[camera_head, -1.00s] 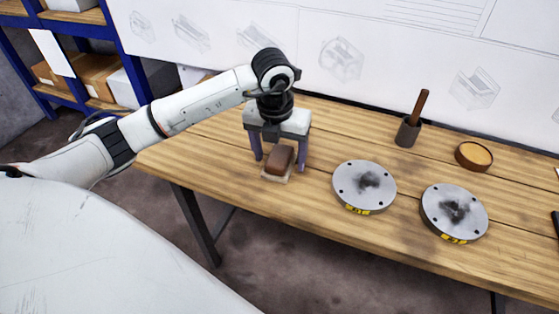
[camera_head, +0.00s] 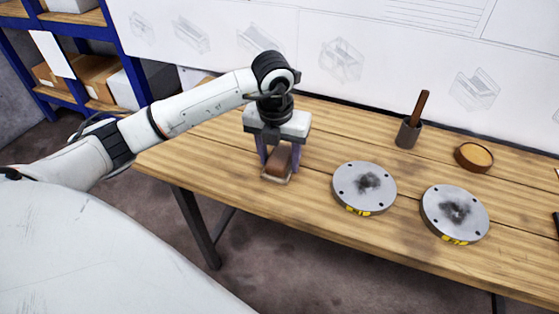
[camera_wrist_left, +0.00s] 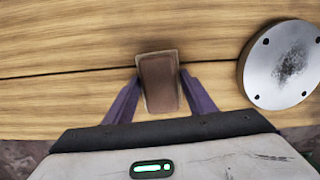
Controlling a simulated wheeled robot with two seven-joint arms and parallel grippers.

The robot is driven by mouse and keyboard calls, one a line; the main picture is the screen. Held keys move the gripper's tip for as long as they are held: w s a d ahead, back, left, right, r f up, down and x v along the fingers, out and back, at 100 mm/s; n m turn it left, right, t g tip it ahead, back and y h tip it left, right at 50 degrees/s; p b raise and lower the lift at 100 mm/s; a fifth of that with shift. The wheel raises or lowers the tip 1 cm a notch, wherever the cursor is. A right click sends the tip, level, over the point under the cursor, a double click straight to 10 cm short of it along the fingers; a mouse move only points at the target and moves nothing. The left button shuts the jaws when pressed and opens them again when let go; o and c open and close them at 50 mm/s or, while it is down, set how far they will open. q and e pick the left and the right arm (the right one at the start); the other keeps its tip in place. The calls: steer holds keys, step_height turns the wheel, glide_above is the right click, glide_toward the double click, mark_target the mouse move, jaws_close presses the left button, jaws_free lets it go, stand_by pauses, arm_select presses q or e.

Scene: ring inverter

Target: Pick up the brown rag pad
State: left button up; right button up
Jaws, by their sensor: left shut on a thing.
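The brown rag pad (camera_head: 279,161) lies at the left part of the wooden table, on a thin pale base that shows at its front edge. My left gripper (camera_head: 279,160) points down over it, with one purple finger on each side, shut on the pad. In the left wrist view the pad (camera_wrist_left: 160,82) sits between the tips of the two fingers of the left gripper (camera_wrist_left: 158,88). I cannot see any gap under the pad. My right gripper is not in view.
Two round grey metal discs with dark smudges, a nearer-left one (camera_head: 352,187) and a right one (camera_head: 436,214), lie to the right of the pad. Behind them stand a dark cup with a wooden handle (camera_head: 407,133) and a round brown dish (camera_head: 473,157). The table's front edge is close.

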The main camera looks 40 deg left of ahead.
mark_target(279, 156)
arm_select(q)
steer(key=shift+r, duration=0.1)
step_height(279, 156, up, 10)
steer(key=shift+r+p, duration=0.2)
steer(key=shift+p, duration=0.55)
